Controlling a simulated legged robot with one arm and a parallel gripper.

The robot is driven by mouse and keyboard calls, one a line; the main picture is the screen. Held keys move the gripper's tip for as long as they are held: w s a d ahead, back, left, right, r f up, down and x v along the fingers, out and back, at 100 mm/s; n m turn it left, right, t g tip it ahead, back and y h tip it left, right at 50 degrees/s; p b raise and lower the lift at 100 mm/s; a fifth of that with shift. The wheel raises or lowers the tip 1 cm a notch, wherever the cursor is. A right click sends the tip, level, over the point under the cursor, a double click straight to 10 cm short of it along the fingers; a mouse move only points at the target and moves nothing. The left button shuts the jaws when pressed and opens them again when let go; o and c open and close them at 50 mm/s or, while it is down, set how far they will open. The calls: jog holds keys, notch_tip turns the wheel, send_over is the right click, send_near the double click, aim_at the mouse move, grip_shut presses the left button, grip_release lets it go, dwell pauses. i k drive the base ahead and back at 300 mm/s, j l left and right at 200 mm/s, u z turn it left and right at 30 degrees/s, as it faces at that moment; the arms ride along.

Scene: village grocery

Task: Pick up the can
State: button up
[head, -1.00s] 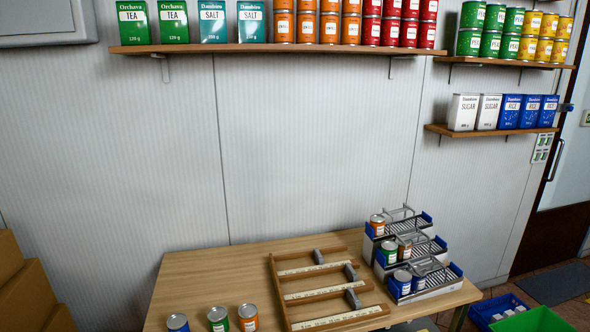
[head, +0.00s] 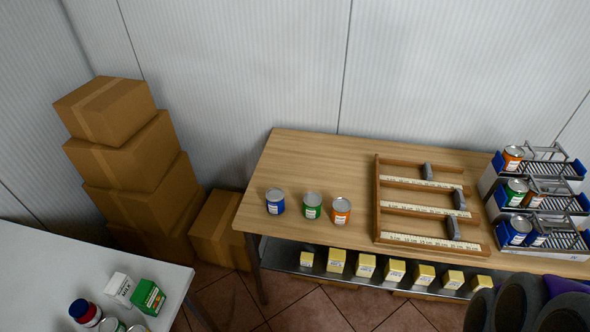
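Three short cans stand upright in a row on the left part of the wooden table: a blue can (head: 275,201), a green can (head: 312,206) and an orange can (head: 341,211). They stand apart from one another, with nothing holding them. More cans of the same colours sit in a stepped rack at the right, among them an orange can (head: 512,158), a green can (head: 515,192) and a blue can (head: 515,230). Which can the task means cannot be told from the view. My gripper does not show.
A wooden divider frame (head: 377,205) lies between the three cans and the stepped rack (head: 490,180). Small yellow boxes (head: 365,266) line a lower shelf. Brown cartons (head: 125,150) are stacked at left. A white table (head: 60,265) holds groceries. Dark rounded objects (head: 520,300) fill the lower right.

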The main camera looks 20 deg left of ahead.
aim_at(275, 197)
jog(key=i+j+u, duration=0.1)
jog(key=i+u, duration=0.7)
jog(key=u, duration=1.4)
jog(key=k+j, duration=0.05)
